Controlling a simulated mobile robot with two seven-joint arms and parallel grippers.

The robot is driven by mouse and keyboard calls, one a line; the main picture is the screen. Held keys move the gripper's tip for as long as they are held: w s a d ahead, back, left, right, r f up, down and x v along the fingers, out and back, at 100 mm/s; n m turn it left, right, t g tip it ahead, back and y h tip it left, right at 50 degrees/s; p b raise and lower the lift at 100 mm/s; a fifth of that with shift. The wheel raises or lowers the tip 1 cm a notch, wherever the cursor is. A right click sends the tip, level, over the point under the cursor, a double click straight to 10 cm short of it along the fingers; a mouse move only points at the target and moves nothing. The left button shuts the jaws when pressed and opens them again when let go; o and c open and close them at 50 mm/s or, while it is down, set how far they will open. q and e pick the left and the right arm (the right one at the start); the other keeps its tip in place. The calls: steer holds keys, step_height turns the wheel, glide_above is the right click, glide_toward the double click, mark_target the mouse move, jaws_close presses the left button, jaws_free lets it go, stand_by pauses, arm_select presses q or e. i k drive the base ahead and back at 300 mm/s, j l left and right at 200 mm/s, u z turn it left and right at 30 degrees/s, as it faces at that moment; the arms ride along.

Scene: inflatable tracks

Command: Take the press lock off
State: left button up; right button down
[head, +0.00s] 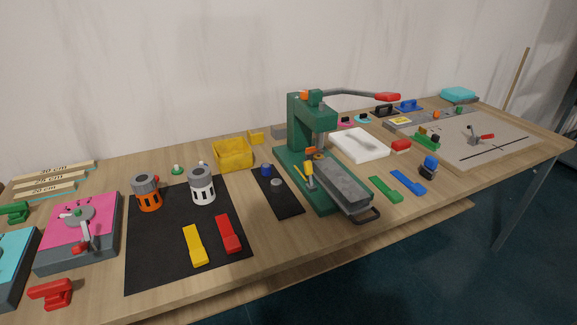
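A green press (298,125) stands upright near the middle of the wooden table. Its long grey lever ends in a red grip (387,97) and points right. A small orange part (304,94) sits at the top of the press. A yellow-handled piece (308,172) stands upright at the press base, just below another orange part (316,155). I cannot tell which of these is the press lock. A grey block (342,185) lies on the front of the press, with a dark handle (367,216) at its front end. Neither of my grippers shows.
Left of the press are a yellow bin (233,155), a black mat (165,255) with orange and white cylinders, and a pink-topped box (75,260). Right of it are a white slab (359,145), green and blue strips, and a beige board (500,135).

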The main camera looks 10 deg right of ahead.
mark_target(308, 165)
steer(key=i+j+z, duration=0.1)
steer(key=j, duration=0.3)
steer(key=i+j+z, duration=0.1)
steer(key=j, duration=0.35)
steer(key=i+j, duration=0.15)
steer(key=j, duration=0.25)
steer(key=i+j+z, duration=0.15)
steer(key=j, duration=0.3)
steer(key=k+l, duration=0.05)
